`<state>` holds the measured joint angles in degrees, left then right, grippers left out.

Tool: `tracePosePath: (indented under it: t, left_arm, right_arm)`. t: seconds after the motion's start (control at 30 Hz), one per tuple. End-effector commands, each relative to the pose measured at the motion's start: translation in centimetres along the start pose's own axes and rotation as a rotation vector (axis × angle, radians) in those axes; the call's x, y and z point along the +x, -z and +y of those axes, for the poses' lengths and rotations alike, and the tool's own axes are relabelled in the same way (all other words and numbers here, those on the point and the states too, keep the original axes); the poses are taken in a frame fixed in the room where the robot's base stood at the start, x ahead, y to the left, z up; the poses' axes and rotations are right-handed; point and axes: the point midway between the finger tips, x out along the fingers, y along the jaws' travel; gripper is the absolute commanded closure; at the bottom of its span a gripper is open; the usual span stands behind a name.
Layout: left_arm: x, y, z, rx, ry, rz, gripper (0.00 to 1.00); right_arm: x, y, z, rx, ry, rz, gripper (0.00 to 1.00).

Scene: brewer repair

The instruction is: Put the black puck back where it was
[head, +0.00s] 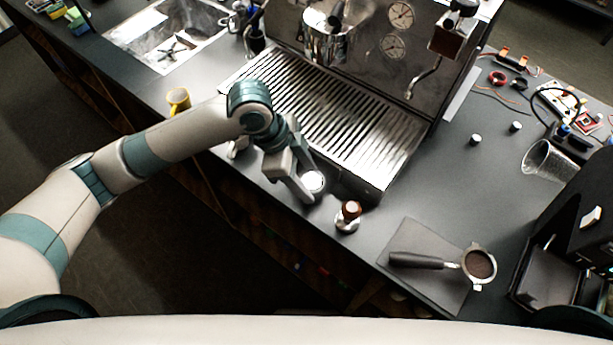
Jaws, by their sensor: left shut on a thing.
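My left gripper (305,190) reaches in from the left and points down at the counter in front of the espresso machine's drip tray. It is shut on a small round thing, which I take to be the black puck (314,181). Its top shines pale in the light, and the fingers hide part of its side. I cannot tell whether it touches the counter. A tamper (348,216) with a brown knob stands just right of the gripper. My right gripper is out of view.
The espresso machine's slatted drip tray (335,115) is right behind the gripper. A portafilter (478,264) with coffee grounds lies on a grey mat (430,285) at the right. The counter between tamper and glass beaker (545,160) is mostly free.

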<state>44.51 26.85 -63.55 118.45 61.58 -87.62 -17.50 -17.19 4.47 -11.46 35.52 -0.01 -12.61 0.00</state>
Motion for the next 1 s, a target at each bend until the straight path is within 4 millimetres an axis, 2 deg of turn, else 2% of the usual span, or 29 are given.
tracePosePath:
  t: [0.13, 0.5, 0.53, 0.57, 1.0]
  left_arm:
    - [0.83, -0.36, 0.02, 0.001, 0.0, 0.0, 0.84]
    - [1.11, -0.45, 0.01, 0.001, 0.001, 0.0, 0.84]
    - [1.14, -0.48, 0.02, 0.001, 0.0, 0.0, 0.43]
    - [1.13, -0.47, 0.02, 0.001, 0.0, 0.0, 0.4]
    - [0.67, -0.38, -0.03, 0.002, 0.002, 0.0, 0.4]
  right_arm:
    - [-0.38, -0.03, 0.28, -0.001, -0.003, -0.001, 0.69]
    - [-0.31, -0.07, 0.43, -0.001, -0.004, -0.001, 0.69]
    - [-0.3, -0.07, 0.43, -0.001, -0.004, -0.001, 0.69]
    - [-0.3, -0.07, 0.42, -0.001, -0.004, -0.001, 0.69]
    - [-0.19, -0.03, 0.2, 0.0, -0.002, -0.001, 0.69]
